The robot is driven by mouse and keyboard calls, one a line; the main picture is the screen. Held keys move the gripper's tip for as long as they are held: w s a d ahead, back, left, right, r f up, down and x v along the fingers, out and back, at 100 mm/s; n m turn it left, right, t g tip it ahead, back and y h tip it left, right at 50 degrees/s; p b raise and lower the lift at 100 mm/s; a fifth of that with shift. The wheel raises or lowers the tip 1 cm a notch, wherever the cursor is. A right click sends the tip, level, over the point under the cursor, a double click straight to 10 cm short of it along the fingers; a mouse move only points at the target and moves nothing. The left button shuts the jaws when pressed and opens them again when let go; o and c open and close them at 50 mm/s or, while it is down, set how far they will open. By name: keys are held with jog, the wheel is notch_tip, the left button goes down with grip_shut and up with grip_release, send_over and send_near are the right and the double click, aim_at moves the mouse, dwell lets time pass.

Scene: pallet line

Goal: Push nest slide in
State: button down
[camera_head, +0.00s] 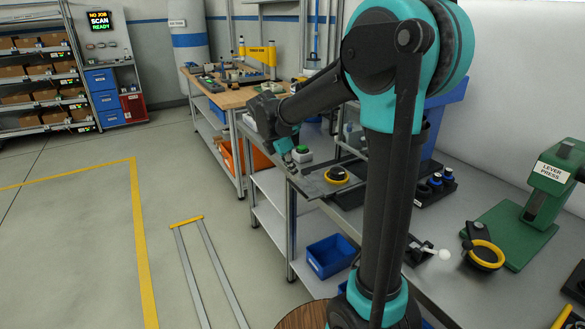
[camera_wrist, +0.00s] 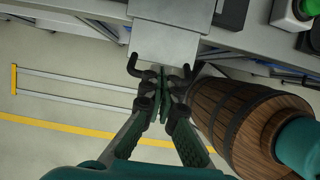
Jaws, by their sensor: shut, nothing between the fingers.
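The nest slide (camera_head: 315,187) is a flat grey plate at the edge of the steel bench, with a yellow ring and a dark round centre (camera_head: 337,174) on or beside it. In the wrist view, the grey plate (camera_wrist: 165,45) sticks out past the bench edge, and dark hooked bar ends show on both sides of its front. My gripper (camera_wrist: 163,78) is shut and empty, its fingertips at the front of the plate between those bar ends. I cannot tell whether they touch.
A wooden barrel (camera_wrist: 235,120) stands close to the right of my gripper in the wrist view. A blue bin (camera_head: 331,256) is on the lower shelf. The green lever press (camera_head: 530,205) is right. The left floor is open.

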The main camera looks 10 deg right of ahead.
aim_at(342, 169)
jog(key=x, duration=0.6)
jog(key=shift+w+d+f, duration=0.15)
jog(key=shift+d+f, duration=0.05)
jog(key=shift+d, duration=0.05)
jog(key=shift+w+d+r, duration=0.1)
jog(key=shift+w+d, duration=0.1)
jog(key=shift+d, duration=0.35)
jog(key=shift+w+d, duration=0.25)
jog(key=shift+d, duration=0.35)
jog(key=shift+w+d, duration=0.25)
jog(key=shift+d, duration=0.3)
jog(key=w+d, duration=0.2)
jog(key=d, duration=0.2)
jog(key=w+d, duration=0.1)
jog(key=d, duration=0.4)
jog(key=w+d, duration=0.2)
jog(key=d, duration=0.2)
jog(key=shift+w+d, duration=0.35)
